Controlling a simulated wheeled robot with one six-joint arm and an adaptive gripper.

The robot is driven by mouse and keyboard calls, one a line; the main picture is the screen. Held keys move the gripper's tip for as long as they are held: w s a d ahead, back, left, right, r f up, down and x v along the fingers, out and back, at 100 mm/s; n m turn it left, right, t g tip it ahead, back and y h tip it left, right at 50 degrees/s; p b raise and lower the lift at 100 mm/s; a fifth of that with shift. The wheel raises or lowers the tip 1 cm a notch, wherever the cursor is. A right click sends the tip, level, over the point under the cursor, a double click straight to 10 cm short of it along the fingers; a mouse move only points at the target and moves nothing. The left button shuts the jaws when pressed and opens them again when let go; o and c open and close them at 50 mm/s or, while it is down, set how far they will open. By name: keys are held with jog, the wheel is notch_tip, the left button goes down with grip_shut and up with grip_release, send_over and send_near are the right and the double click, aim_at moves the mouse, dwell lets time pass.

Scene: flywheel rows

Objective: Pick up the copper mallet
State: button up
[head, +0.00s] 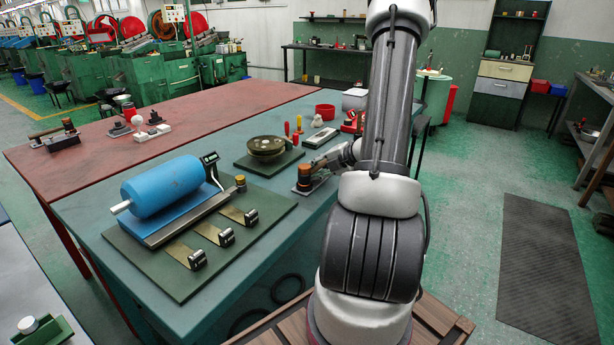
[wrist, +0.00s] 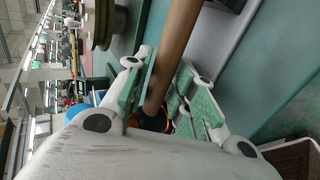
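The copper mallet's head (head: 305,173) shows in the head view as an orange-brown cylinder low over the green table, beside a small grey plate. My gripper (head: 328,164) is just right of it, partly hidden by my arm. In the wrist view a brown wooden handle (wrist: 176,45) runs between the two green-padded fingers of my gripper (wrist: 166,72). The pads lie close along both sides of the handle; whether both press on it is not clear. A dark and orange part near the handle's lower end is mostly hidden by my gripper's body.
Left on the green table (head: 282,218) is a board with a blue roller (head: 165,184). A round disc on a green plate (head: 267,146) stands behind the mallet. A red bowl (head: 325,111) and screwdrivers are farther back. Open floor lies to the right.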

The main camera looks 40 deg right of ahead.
jog(key=shift+w+a+f, duration=0.1)
jog(key=shift+w+f, duration=0.1)
grip_shut()
jog(key=shift+r, duration=0.1)
notch_tip(320, 180, up, 10)
dwell(0.3)
jog(key=shift+c, duration=1.9)
grip_release()
grip_shut()
